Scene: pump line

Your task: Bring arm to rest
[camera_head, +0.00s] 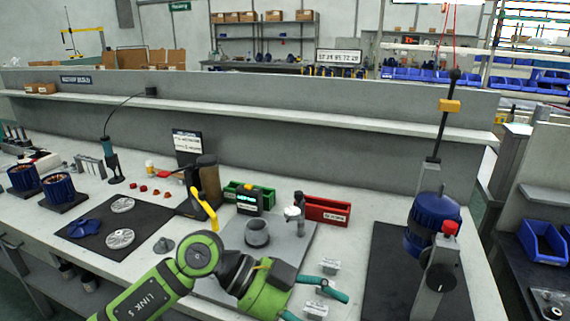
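My green and black arm (165,287) comes in from the lower left and reaches over the front of the workbench (345,250). Its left gripper (318,300) is at the bottom middle, with two teal fingers spread apart. One finger points right and the other runs towards the bottom edge, where its end is cut off. I see nothing held between them. Small light metal blocks (329,266) lie close by the fingers; I cannot tell whether they touch. My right gripper is not in view.
A grey cup-shaped part (257,233) stands on a grey plate behind the arm. A red bin (327,210) and a green bin (262,197) are behind it. A blue pump-like unit (432,222) stands right on a dark mat (385,255). Metal discs (120,239) lie left.

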